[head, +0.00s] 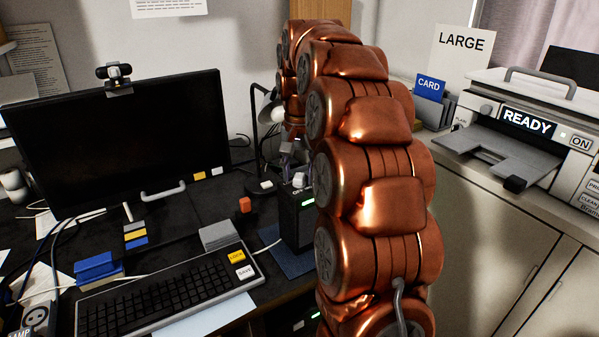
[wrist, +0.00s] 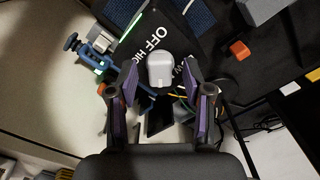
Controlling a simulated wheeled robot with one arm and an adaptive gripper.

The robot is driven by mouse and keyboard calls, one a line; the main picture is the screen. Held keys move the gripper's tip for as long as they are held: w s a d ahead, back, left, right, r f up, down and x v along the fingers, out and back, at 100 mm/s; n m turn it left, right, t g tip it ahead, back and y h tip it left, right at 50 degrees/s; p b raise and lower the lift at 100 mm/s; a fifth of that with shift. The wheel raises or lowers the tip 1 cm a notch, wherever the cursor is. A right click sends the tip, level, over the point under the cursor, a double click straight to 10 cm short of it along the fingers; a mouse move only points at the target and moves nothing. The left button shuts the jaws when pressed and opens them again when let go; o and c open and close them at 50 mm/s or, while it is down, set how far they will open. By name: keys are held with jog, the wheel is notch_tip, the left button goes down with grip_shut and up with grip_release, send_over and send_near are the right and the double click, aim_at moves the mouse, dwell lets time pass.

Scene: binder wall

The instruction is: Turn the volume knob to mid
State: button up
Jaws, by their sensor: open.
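The volume knob is a pale grey, rounded knob (wrist: 161,69) on a black box with white lettering (wrist: 152,38). In the wrist view, "OFF" and "HIGH" read to its left and part of a word to its right. My gripper (wrist: 160,76) is open, with one purple-padded finger on each side of the knob. I cannot tell whether the fingers touch it. In the head view, the black box (head: 296,222) stands on the desk beside my arm, with the pale knob (head: 299,180) on top. My gripper (head: 290,155) is just above it, partly hidden. The knob's pointer direction is unclear.
A monitor (head: 120,140), a keyboard (head: 165,290) and a small orange block (head: 245,204) are left of the box. A lamp (head: 270,108) stands behind. A printer (head: 530,130) sits on a cabinet at right. In the wrist view, a blue clamp-like object (wrist: 88,55) is left of the knob.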

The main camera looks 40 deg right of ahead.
aim_at(299, 175)
jog(key=shift+r, duration=3.75)
jog(key=s+a+f+n+g, duration=0.1)
jog(key=s+a+f+n, duration=0.25)
jog(key=s+a, duration=0.35)
jog(key=s+a+f+n, duration=0.2)
jog(key=s+a+f, duration=0.2)
jog(key=s+a, duration=0.3)
jog(key=s+a+f+n+g, duration=0.1)
jog(key=s+a+f+n, duration=0.1)
jog(key=s+a+f, duration=0.5)
jog(key=s+f+n+g, duration=0.15)
jog(key=s+f, duration=0.35)
jog(key=s, duration=0.6)
notch_tip(299, 175, up, 15)
jog(key=w+t+p, duration=0.1)
jog(key=p, duration=1.3)
jog(key=shift+r+n+t, duration=0.15)
jog(key=shift+n+t, duration=0.15)
jog(key=shift+t, duration=0.05)
